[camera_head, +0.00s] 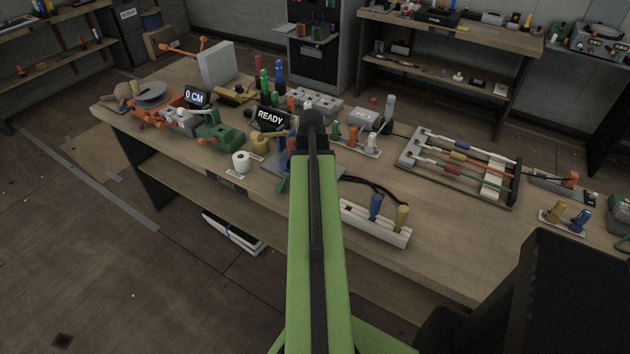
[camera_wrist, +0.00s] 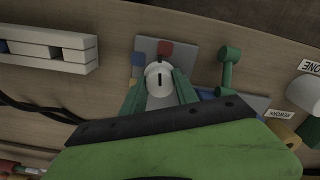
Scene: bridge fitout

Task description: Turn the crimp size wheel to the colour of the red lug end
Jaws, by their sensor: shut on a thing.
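The crimp size wheel (camera_wrist: 159,74) is a white round knob with a dark line on its face, seen in the wrist view. My gripper (camera_wrist: 160,88) is shut on it, a green finger on either side. A red block (camera_wrist: 165,48) lies just above the wheel on the grey plate (camera_wrist: 146,45); blue and yellow blocks (camera_wrist: 138,66) lie to its left. The dark line runs roughly up and down the picture, in line with the red block. In the head view my arm hides the wheel and fingers. A cable with a red section (camera_head: 452,172) lies in the rack.
A green lever (camera_wrist: 229,68) stands just right of the wheel. A white slotted block (camera_wrist: 45,50) is at the left in the wrist view. The cable rack (camera_head: 410,152) and a READY display (camera_head: 269,118) are on the bench. Bare wood lies at the front right.

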